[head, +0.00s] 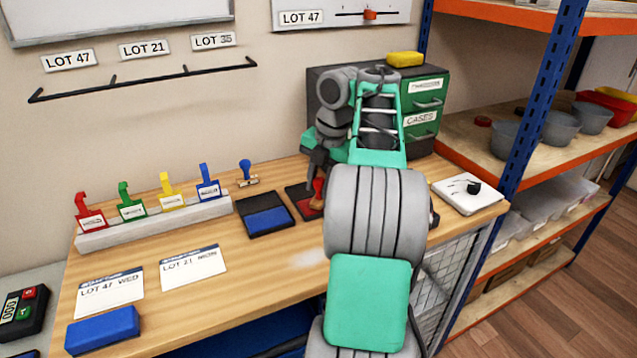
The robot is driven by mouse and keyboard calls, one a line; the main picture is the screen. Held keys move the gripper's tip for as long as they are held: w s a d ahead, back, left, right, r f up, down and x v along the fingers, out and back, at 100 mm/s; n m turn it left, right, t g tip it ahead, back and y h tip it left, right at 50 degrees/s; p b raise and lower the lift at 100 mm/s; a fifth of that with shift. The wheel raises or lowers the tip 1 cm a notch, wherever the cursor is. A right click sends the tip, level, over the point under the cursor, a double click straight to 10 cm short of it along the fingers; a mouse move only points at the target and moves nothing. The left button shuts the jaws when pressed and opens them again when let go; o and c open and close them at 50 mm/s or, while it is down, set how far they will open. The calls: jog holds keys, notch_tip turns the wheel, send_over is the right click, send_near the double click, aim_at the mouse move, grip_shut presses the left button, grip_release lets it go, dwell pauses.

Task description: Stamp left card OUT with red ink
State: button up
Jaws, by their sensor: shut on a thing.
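The left card (110,296), reading "LOT 47 WED", lies flat at the front left of the wooden table. No stamp mark can be made out on it. My gripper (316,176) is over the back middle of the table, shut on a red-handled stamp (317,194). The stamp is at the open red ink pad (299,197); whether it touches the pad I cannot tell. My arm hides the pad's right side and part of the gripper.
A second card (193,268), "LOT 21 MON", lies right of the left card. A blue ink pad (263,221), blue-handled stamp (247,175), tag rack (150,224) and blue block (102,330) stand nearby. The table's front middle is clear.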

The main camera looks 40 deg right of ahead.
notch_tip(320, 180, up, 7)
jog(key=p, duration=0.5)
jog(key=shift+p, duration=0.4)
jog(key=shift+f, duration=0.15)
